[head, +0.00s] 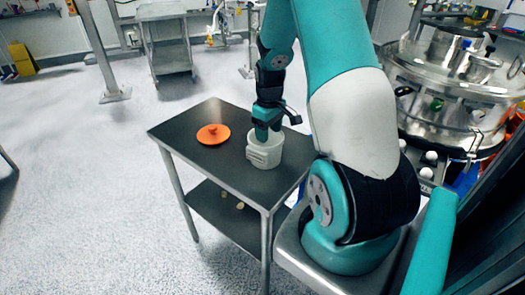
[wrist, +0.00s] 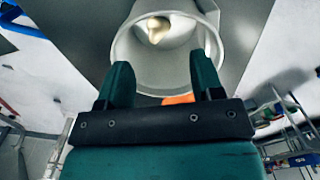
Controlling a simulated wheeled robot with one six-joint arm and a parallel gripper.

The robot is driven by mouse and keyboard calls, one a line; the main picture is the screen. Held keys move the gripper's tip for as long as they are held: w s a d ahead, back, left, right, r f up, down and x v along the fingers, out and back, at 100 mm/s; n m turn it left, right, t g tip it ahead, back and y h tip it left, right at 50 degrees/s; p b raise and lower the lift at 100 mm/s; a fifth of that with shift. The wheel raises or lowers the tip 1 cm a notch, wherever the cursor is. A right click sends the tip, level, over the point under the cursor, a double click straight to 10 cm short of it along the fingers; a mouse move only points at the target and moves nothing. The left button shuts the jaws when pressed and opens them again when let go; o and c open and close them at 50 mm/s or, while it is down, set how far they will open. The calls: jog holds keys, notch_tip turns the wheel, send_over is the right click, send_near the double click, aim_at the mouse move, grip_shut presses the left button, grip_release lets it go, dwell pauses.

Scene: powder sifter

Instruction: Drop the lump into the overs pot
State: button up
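The overs pot is a white, wide-mouthed pot (head: 264,156) standing on the dark table top; its open mouth and rim (wrist: 122,48) also fill the top of the wrist view. A small tan lump (wrist: 157,28) shows inside the pot, beyond my fingertips and touching neither finger. My gripper (head: 264,133) points down at the pot's mouth in the head view. In the wrist view my gripper (wrist: 161,72) has its two green fingers wide apart with nothing between them. Whether the lump rests on the pot's floor is hard to tell. The head view hides the lump.
An orange lid with a knob (head: 213,134) lies on the table (head: 195,112) left of the pot. A few small tan pieces (head: 240,206) lie on the lower shelf. A large steel sifter (head: 455,90) stands at the right. The table's left side is mostly clear.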

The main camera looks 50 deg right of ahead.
jog(key=shift+r, duration=0.15)
notch_tip(320, 180, up, 17)
jog(key=b, duration=0.1)
jog(key=shift+r, duration=0.1)
dwell(0.6)
jog(key=s+a+r+n+t+y, duration=0.15)
jog(key=a+n, duration=0.25)
jog(key=a, duration=1.9)
jog(key=s+a+n+g+y, duration=0.1)
jog(key=s+a+n+y, duration=0.1)
jog(key=s+a, duration=1.1)
jog(key=shift+s+a+n+y, duration=0.35)
jog(key=shift+a+n, duration=0.15)
jog(key=shift+a, duration=0.7)
jog(key=shift+g, duration=0.25)
jog(key=shift+c, duration=0.2)
